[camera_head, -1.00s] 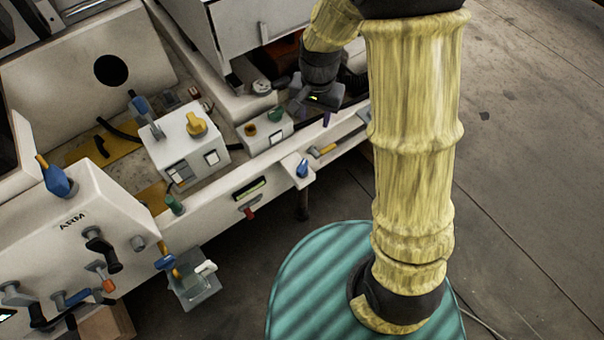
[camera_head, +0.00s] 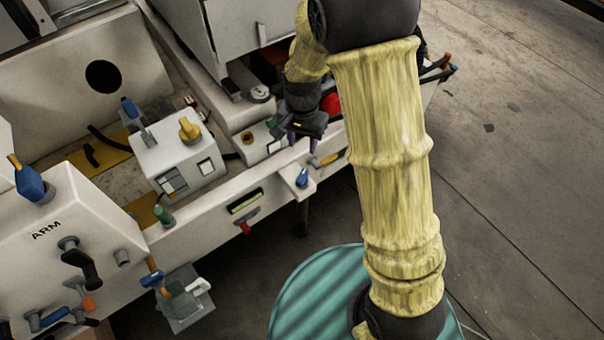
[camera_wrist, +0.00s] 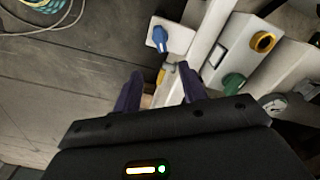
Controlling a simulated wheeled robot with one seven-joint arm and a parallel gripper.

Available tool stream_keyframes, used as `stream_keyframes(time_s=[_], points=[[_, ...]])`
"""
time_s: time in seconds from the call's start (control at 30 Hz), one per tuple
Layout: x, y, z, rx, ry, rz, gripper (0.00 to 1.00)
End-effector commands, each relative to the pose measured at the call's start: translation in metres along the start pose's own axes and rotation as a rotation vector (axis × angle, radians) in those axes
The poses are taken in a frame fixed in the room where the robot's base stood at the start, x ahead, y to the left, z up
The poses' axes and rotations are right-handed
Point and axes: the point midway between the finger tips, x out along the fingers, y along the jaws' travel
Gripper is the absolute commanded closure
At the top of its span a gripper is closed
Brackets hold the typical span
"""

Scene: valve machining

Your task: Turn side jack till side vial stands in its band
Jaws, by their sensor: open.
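A vial (camera_head: 245,201) with a yellow-green tube sits in a dark slot on the bench's front side. A red knob (camera_head: 246,227) sticks out just below it. I cannot read the bubble against its band. A blue knob (camera_head: 302,178) stands on a small white bracket right of the vial; it also shows in the wrist view (camera_wrist: 160,37). Which knob is the side jack is not marked. My gripper (camera_head: 302,139) is open and empty near the front rail, above and behind the bracket in the picture. In the wrist view its fingers (camera_wrist: 160,85) are apart, with the blue knob beyond them.
An orange-tipped handle (camera_head: 326,160) lies along the rail close to my gripper. A white box with a yellow knob (camera_head: 189,128) and the ARM console (camera_head: 75,205) stand to the left. A green knob (camera_wrist: 233,83) and a gauge (camera_wrist: 275,106) are right of the fingers. Open floor lies right.

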Motion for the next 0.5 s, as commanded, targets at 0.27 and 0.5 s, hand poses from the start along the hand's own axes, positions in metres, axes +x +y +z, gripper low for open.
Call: stream_keyframes(time_s=[0.27, 0.5], points=[[0.054, 0.001, 0.0, 0.001, -0.002, 0.002, 0.58], [0.096, 0.001, 0.0, 0.001, -0.002, 0.001, 0.58]])
